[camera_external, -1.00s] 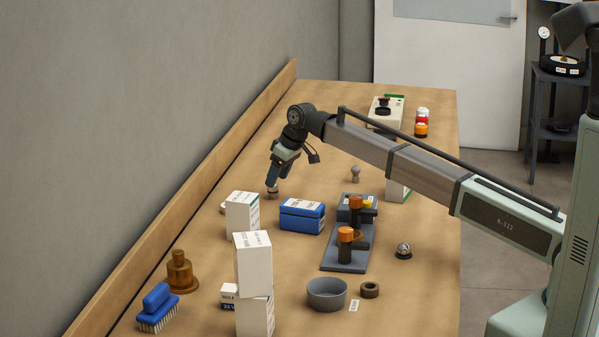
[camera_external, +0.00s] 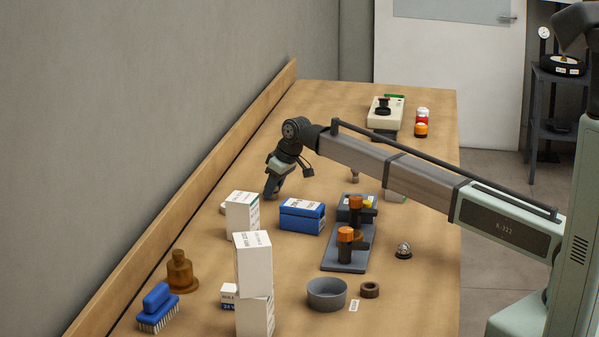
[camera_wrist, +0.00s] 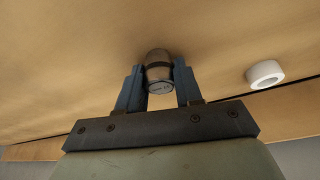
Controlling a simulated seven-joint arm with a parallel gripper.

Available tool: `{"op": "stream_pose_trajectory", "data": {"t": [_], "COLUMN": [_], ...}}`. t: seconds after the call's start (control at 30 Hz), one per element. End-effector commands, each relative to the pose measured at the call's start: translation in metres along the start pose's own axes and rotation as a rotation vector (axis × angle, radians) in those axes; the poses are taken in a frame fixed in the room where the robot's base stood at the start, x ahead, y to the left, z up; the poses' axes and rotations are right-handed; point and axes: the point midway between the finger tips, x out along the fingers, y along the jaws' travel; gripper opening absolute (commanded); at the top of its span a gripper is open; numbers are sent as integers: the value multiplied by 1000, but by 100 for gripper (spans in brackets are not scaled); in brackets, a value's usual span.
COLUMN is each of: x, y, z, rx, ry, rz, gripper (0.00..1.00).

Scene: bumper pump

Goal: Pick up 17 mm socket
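The 17 mm socket is a dark metal cylinder (camera_wrist: 159,72) with a paler end face towards the camera, seen in the wrist view between my fingertips. My gripper (camera_wrist: 159,84) has one blue finger on each side of it, with little or no gap. I cannot tell whether the fingers touch it. In the external view my gripper (camera_external: 271,196) is low at the table, behind the white box and left of the blue box. The socket is hidden there by the fingers.
A white ring (camera_wrist: 265,74) lies right of the socket in the wrist view. In the external view a white box (camera_external: 242,216) and a blue box (camera_external: 302,216) stand close in front. A grey fixture (camera_external: 346,258) with orange-topped posts is to the right. The wooden ledge (camera_external: 225,152) runs along the left.

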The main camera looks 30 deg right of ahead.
Motion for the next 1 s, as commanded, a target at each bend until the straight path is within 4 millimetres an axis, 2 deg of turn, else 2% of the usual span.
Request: {"op": "stream_pose_trajectory", "data": {"t": [0.03,0.33,0.67,0.77,1.0], "x": [0,0,-6,-18,-57], "y": [0,0,0,0,0], "z": [0,0,-3,-8,-25], "rx": [0,0,0,0,1], "ry": [0,-1,0,0,1], "rz": [0,0,0,0,1], "gripper": [27,0,0,0,0]}}
